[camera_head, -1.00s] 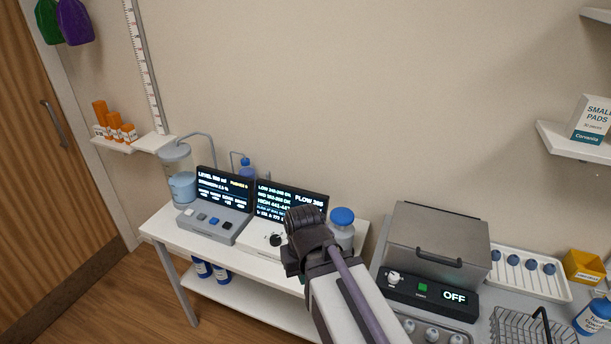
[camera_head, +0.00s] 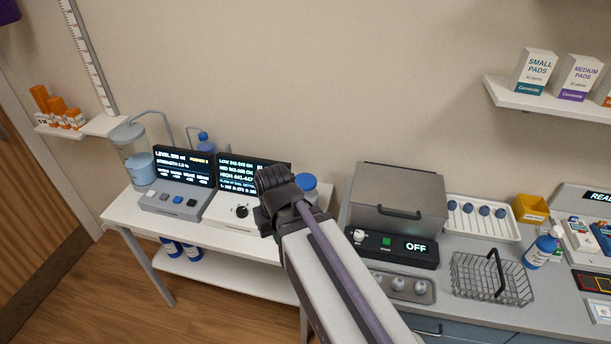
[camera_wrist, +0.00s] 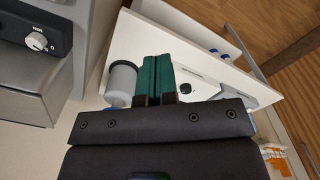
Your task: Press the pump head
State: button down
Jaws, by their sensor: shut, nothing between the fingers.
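A blue bottle with a white label and a pale pump head (camera_head: 558,232) stands on the grey counter at the right of the head view. It is well to the right of my gripper (camera_wrist: 155,70), which is above the white table. In the wrist view the green fingers are together and empty. A pale lidded jar (camera_wrist: 121,82) shows beside the fingers; I cannot tell whether they touch it. Its blue lid (camera_head: 306,181) shows behind my gripper in the head view. My fingertips are hidden in the head view. The pump head is not in the wrist view.
The white table (camera_head: 115,208) carries two dark screens with control boxes and a clear tank (camera_head: 134,150). A grey steel box (camera_head: 400,195) reading OFF and a wire basket (camera_head: 492,278) stand between my gripper and the bottle. A shelf (camera_head: 545,106) overhangs the right.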

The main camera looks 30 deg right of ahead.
jog(key=w+d+r+m+p, duration=0.4)
jog(key=w+d+r+p, duration=0.4)
jog(key=w+d, duration=0.55)
jog(key=r+m+t, duration=0.1)
jog(key=m, duration=0.2)
send_over(307, 180)
jog(key=s, duration=0.1)
jog(key=shift+s+d+r+m+b, duration=0.15)
jog(key=shift+s+d+m+b, duration=0.1)
jog(key=shift+m+b, duration=0.15)
jog(key=f+b, duration=0.4)
jog(key=w+f+b, duration=0.1)
jog(key=f+b, duration=0.9)
jog(key=shift+w+a+f, duration=0.1)
jog(key=shift+w+a, duration=0.05)
jog(key=shift+a, duration=0.1)
